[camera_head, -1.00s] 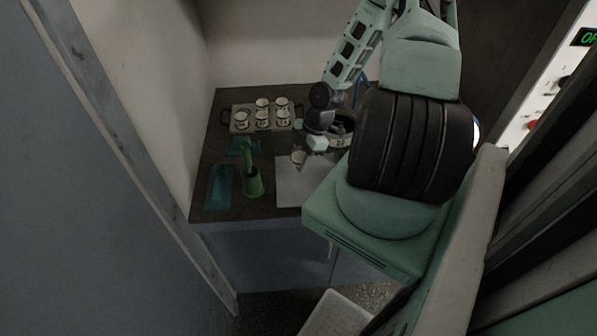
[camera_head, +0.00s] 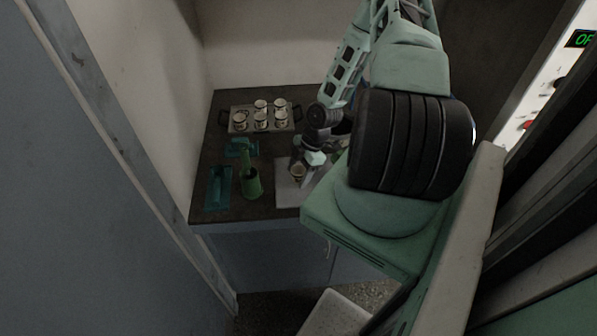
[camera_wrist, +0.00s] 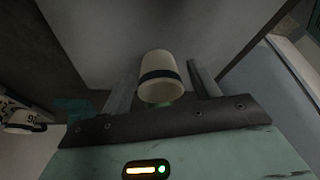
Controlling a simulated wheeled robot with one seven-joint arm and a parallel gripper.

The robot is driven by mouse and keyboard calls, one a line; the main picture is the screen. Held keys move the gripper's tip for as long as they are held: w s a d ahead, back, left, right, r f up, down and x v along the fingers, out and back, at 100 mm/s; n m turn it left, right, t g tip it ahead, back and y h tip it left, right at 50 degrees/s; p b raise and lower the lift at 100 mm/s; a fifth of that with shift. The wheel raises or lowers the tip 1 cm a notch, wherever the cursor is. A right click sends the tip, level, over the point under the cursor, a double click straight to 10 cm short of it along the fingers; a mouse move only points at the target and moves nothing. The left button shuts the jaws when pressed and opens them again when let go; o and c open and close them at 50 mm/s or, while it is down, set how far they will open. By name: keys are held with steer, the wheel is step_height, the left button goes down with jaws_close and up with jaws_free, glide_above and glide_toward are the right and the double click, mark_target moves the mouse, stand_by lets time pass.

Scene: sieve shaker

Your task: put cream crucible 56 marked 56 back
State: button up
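The cream crucible (camera_head: 297,171) shows at my gripper, over the pale sheet (camera_head: 287,197) on the counter. In the wrist view the crucible (camera_wrist: 158,75) has a dark band and sits between the two fingers. I cannot read a mark on this crucible.
A green mortar with pestle (camera_head: 252,187) and a teal tray (camera_head: 219,188) stand left of the sheet. Another crucible (camera_wrist: 20,122) with a partly seen number shows at the left of the wrist view. A wall closes off the counter's left side.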

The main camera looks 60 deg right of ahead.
steer(key=b+v, duration=0.2)
steer(key=v, duration=1)
steer(key=w+a+r+m+g+h, duration=0.1)
steer(key=w+a+r+g+h, duration=0.1)
steer(key=a+r, duration=0.7)
steer(key=w+a+r+m+g+h, duration=0.15)
steer(key=a+r, duration=0.25)
steer(key=a, duration=1)
steer(key=s+a+r+m, duration=0.1)
steer(key=s+a+r, duration=0.4)
steer(key=a, duration=0.4)
steer(key=s+a+r+m+t, duration=0.1)
steer(key=s+a+r, duration=0.4)
steer(key=s+a, duration=0.3)
steer(key=shift+a, duration=0.7)
steer(key=shift+t, duration=0.25)
